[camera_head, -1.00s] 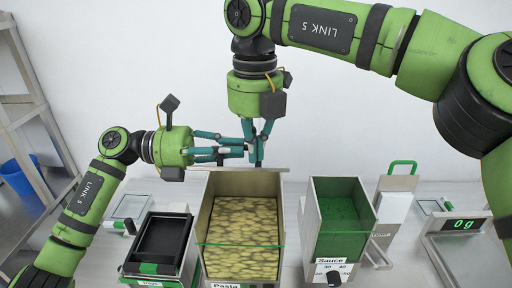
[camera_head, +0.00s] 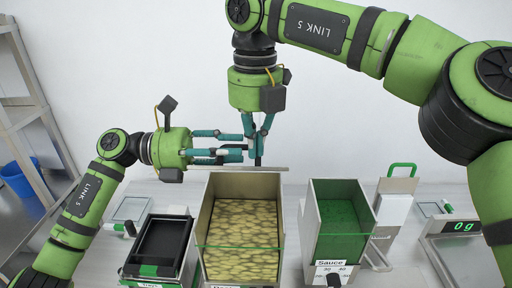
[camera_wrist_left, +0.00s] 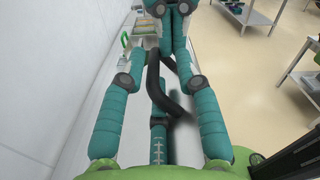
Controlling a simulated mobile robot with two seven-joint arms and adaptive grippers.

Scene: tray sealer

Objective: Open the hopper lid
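The pasta hopper (camera_head: 207,220) stands open at the top in the middle of the head view, with yellowish pasta (camera_head: 240,232) visible inside. A thin grey-brown bar (camera_head: 272,169) lies along its back edge; it looks like the hopper lid seen edge-on, standing up. My left gripper (camera_head: 243,147) reaches in from the left, just above this bar, fingers spread. My right gripper (camera_head: 258,158) points down beside it, its fingertips by the bar; whether they touch it is unclear. In the left wrist view, a dark curved part (camera_wrist_left: 168,85) shows between the left fingers; I cannot tell what it is.
A green-lined sauce hopper (camera_head: 317,230) stands to the right, then a scale (camera_head: 452,250) reading 0 g. A black tray station (camera_head: 162,245) is on the left. A blue bin (camera_head: 20,172) and a shelf rack (camera_head: 35,100) stand at far left. The white wall is close behind.

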